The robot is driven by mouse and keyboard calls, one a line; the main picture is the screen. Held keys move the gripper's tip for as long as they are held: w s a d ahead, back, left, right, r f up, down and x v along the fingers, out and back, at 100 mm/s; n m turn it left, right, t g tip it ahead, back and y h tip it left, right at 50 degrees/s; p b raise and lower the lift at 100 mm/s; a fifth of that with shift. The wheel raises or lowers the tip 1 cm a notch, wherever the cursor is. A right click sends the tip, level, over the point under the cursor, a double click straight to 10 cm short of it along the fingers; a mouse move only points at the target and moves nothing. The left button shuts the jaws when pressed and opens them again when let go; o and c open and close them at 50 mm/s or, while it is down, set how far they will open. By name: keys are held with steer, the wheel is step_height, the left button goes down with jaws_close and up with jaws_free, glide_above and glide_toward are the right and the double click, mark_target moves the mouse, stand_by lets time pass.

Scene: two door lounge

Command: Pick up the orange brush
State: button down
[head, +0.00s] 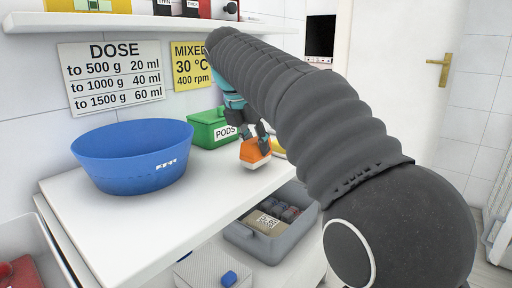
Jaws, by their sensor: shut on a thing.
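The orange brush (252,152) has an orange top and a pale underside. It shows in the head view, right of the middle of the white counter, in front of the green box. My gripper (258,139) points down from above and is shut on the brush's top. My dark ribbed arm covers much of the gripper's upper part. I cannot tell whether the brush's underside touches the counter or hangs just above it.
A large blue basin (130,165) stands on the white counter (130,225) at left. A green box (208,130) labelled PODS is behind the brush. A yellow item (278,149) is partly hidden beside it. A grey bin (262,243) with packages sits below the counter edge. A shelf (150,23) runs above.

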mark_target(256, 139)
step_height(256, 139, up, 4)
steer(key=shift+f+p, duration=0.25)
steer(key=shift+p, duration=0.35)
steer(key=w+d+r, duration=0.3)
steer(key=d+r, duration=0.3)
steer(key=d, duration=0.5)
steer(key=shift+w+r, duration=0.2)
steer(key=shift+w, duration=0.15)
